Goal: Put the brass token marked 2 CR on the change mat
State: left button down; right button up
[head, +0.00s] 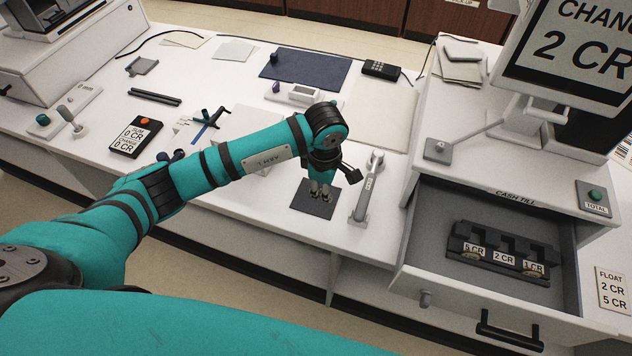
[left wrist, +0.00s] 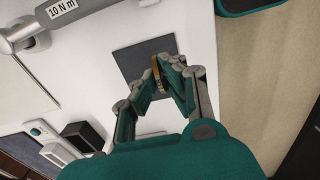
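My left gripper (head: 322,190) points down just over a small dark square mat (head: 302,206) near the counter's front edge. In the left wrist view the fingers are closed on a thin brass token (left wrist: 157,77), held on edge between the tips. Its marking is not readable. The dark mat (left wrist: 130,60) lies behind and beneath it; I cannot tell whether the token touches it. A larger dark blue mat (head: 325,72) lies at the back of the counter. No mat carries a readable label. My right gripper is not in view.
The open cash drawer at right has a dark rack (head: 512,242) labelled 5, 2 and 1 CR. A grey handled tool (head: 367,187) marked 10 N m lies right of the small mat. A black price display (head: 135,137) stands left. A CHANGE 2 CR screen (head: 575,45) stands above.

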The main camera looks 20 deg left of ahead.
pick_arm(q)
jog(key=shift+w+a+f+p, duration=0.1)
jog(key=shift+w+a+p, duration=0.2)
jog(key=shift+w+a, duration=0.8)
jog(key=shift+w+a+f, duration=0.1)
jog(key=shift+a+f, duration=0.05)
jog(key=shift+a, duration=0.15)
notch_tip(320, 180, down, 3)
jog(key=shift+f+p, duration=0.1)
jog(key=shift+p, duration=0.75)
jog(key=shift+f, duration=0.1)
jog(key=shift+f, duration=0.15)
jog(key=c, duration=1.5)
grip_release()
